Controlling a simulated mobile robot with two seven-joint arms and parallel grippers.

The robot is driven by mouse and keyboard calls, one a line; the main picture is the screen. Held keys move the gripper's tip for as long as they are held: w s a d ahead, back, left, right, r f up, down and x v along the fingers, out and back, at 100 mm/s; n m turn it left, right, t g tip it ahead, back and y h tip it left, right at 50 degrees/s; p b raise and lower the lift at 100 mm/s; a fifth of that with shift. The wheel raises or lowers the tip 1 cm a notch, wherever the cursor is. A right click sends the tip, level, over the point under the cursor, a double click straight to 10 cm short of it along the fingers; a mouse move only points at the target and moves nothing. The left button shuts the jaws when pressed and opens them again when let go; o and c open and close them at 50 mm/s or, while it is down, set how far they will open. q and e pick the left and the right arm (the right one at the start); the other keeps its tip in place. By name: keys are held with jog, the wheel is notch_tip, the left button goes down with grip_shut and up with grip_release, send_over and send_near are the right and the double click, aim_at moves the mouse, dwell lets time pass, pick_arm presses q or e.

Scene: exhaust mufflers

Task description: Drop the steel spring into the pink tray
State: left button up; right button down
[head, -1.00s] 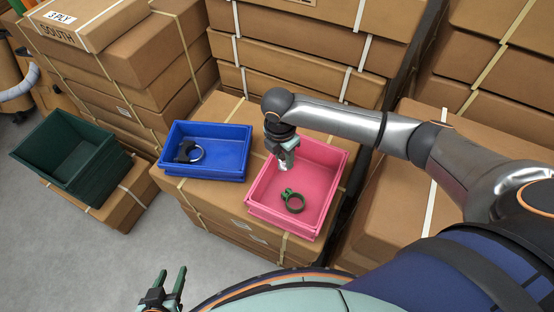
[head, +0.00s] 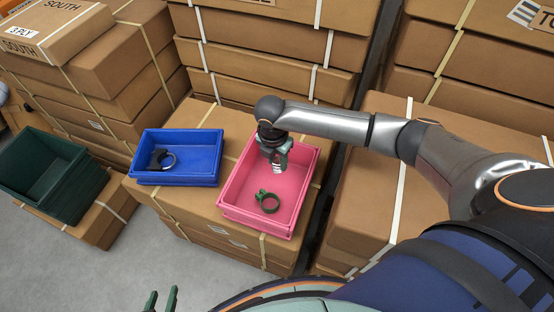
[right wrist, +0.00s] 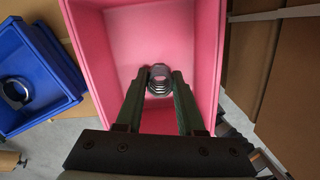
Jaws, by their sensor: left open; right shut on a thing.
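The pink tray (head: 233,203) sits on cardboard boxes at the middle of the head view; its walls also fill the middle of the right wrist view (right wrist: 120,50). My left gripper (head: 161,302) is open and empty at the bottom edge of the head view.
A blue tray (head: 178,178) left of the pink one holds a dark and silver clamp (head: 164,159). A dark green crate (head: 60,172) stands further left on a box. Stacked cardboard boxes (head: 270,55) rise behind the trays.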

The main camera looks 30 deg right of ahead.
aim_at(274, 164)
notch_tip(274, 164, down, 2)
jog(key=shift+f+b, duration=0.2)
jog(key=shift+b, duration=0.65)
pick_arm(q)
notch_tip(274, 164, down, 3)
jog(key=shift+s+d+r, duration=0.1)
jog(key=shift+r, duration=0.1)
pick_arm(e)
jog(key=shift+r, duration=0.1)
jog(key=shift+c, duration=2.2)
grip_release()
pick_arm(q)
jog(key=shift+r, duration=0.15)
pick_arm(e)
jog(key=r, duration=0.4)
jog(key=a+r+p, duration=0.1)
jog(key=r, duration=0.7)
jog(key=shift+s+a+r+p, duration=0.15)
jog(key=shift+s+r+p, duration=0.05)
jog(key=shift+s+p, duration=0.2)
pick_arm(q)
jog(key=shift+r, duration=0.75)
